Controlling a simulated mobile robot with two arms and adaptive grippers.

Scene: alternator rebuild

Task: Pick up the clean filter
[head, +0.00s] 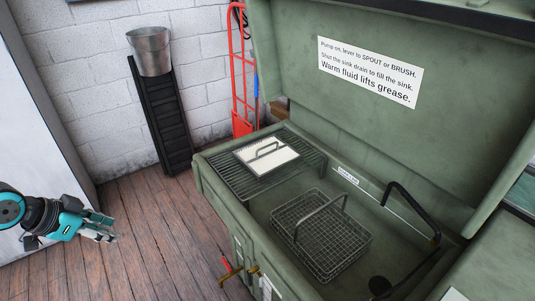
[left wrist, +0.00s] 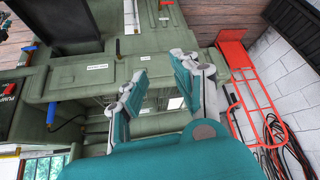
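A flat, pale rectangular piece with a dark frame and a wire handle, which looks like the clean filter (head: 270,157), lies on the slatted rack (head: 236,180) at the left end of the green sink. I see no label on it. My left gripper (head: 108,228) is over the wooden floor at the left of the head view, well apart from the sink and the filter. In the left wrist view its two teal and grey fingers (left wrist: 158,82) stand apart with nothing between them. I cannot make out the filter for certain in that view. My right gripper is not in view.
A wire basket (head: 321,241) with a raised handle sits in the sink, beside a black bent spout (head: 414,212). The green lid (head: 465,110) stands open behind. A red hand truck (head: 240,75), a black ramp (head: 160,125) and a metal bucket (head: 151,52) are by the wall.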

